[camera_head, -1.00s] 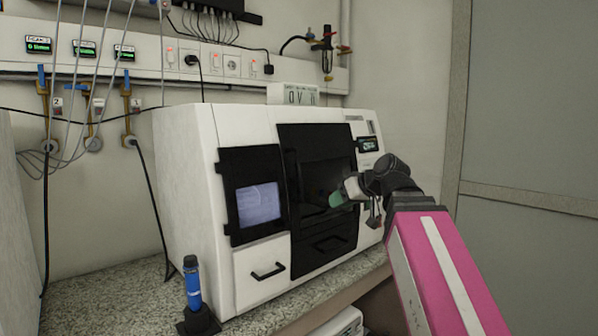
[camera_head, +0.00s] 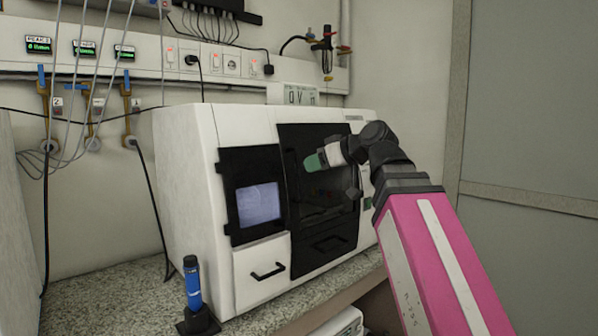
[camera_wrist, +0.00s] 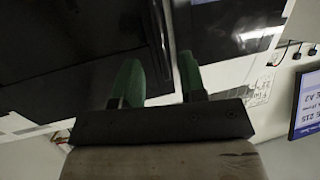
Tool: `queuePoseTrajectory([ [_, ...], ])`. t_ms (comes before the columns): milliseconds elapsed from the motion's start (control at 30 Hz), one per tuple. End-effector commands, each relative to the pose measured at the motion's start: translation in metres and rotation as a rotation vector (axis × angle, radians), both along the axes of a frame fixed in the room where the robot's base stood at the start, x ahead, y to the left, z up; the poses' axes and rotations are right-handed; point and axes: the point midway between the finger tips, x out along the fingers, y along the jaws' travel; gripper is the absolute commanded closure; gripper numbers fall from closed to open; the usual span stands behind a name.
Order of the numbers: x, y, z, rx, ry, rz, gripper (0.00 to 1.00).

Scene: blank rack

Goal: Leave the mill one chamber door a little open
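The mill is a white machine (camera_head: 180,185) on the counter, with a black chamber door (camera_head: 318,135) in the middle of its front. A dark upright handle (camera_head: 291,178) runs along the door's left side. I cannot tell whether the door is fully shut or slightly ajar. My gripper (camera_head: 314,161), with green fingertips, is in front of the door's upper part, just right of the handle. In the wrist view, my gripper (camera_wrist: 160,78) has its two green fingers apart, and a dark bar or edge (camera_wrist: 161,30) shows between and beyond them. Whether they touch it is unclear.
A black-framed screen (camera_head: 258,204) is left of the door, above a white drawer (camera_head: 262,270). A blue tool in a dark stand (camera_head: 193,290) is at the counter's front left. Hoses and cables hang on the wall behind.

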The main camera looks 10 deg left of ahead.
Motion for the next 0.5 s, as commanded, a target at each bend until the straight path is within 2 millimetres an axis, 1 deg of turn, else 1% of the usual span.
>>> queuePoseTrajectory([
  [33, 0.005, 0.008, -0.004, -0.002, 0.003, 0.002, 0.62],
  [200, 0.017, 0.031, -0.014, -0.001, 0.002, 0.002, 0.62],
  [400, 0.026, 0.047, -0.022, 0.000, 0.001, 0.000, 0.62],
  [500, 0.028, 0.051, -0.024, -0.001, 0.001, 0.001, 0.62],
])
